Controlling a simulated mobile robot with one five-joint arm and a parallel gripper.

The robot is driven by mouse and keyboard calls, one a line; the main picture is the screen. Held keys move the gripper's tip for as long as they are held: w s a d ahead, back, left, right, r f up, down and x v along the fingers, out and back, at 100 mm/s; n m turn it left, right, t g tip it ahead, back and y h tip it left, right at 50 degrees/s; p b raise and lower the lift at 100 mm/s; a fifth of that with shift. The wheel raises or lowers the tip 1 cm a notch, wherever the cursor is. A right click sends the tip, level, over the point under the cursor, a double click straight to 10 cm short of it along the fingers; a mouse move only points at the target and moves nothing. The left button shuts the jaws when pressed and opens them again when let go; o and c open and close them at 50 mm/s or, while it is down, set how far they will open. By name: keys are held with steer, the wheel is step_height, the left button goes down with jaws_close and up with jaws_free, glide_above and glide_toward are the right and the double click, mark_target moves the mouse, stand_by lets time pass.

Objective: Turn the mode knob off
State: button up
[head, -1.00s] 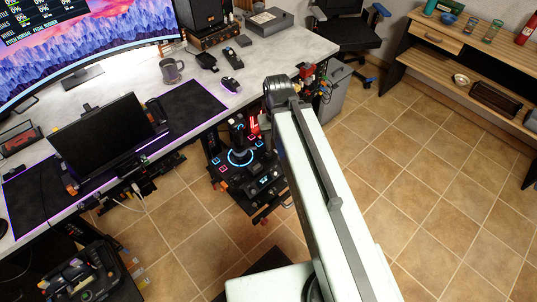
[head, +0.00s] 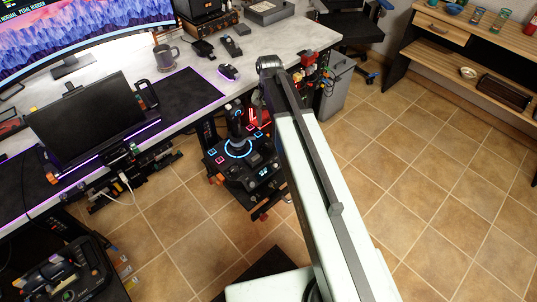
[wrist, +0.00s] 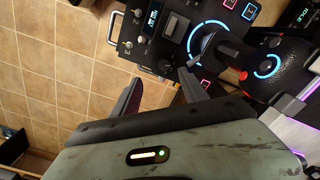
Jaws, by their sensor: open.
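The control panel (wrist: 160,40) with blue-lit rings and lit square buttons is at the top of the wrist view. It also shows in the head view (head: 240,175), left of my arm and beside the desk. A joystick (wrist: 285,65) stands at the panel's right. My gripper (wrist: 158,92) is open and empty, its fingers just below the panel's edge in the picture, apart from the knobs. The head view does not show the fingers clearly.
The desk (head: 215,70) holds a monitor, a dark screen (head: 88,120), a mug (head: 166,56) and a mouse. A bin (head: 335,88) and a chair stand beyond my arm. A wooden shelf unit (head: 460,50) is at the right. Tiled floor (head: 430,180) is clear at the right.

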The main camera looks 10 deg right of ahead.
steer(key=b, duration=0.4)
glide_above(268, 145)
step_height(268, 145, down, 7)
steer(key=shift+w+f, duration=0.1)
steer(key=shift+w, duration=0.05)
steer(key=shift+s+f, duration=0.2)
steer(key=shift+f+b, duration=0.1)
steer(key=shift+b, duration=0.25)
step_height(268, 145, down, 8)
steer(key=b, duration=0.7)
steer(key=shift+b, duration=0.4)
steer(key=shift+r, duration=0.25)
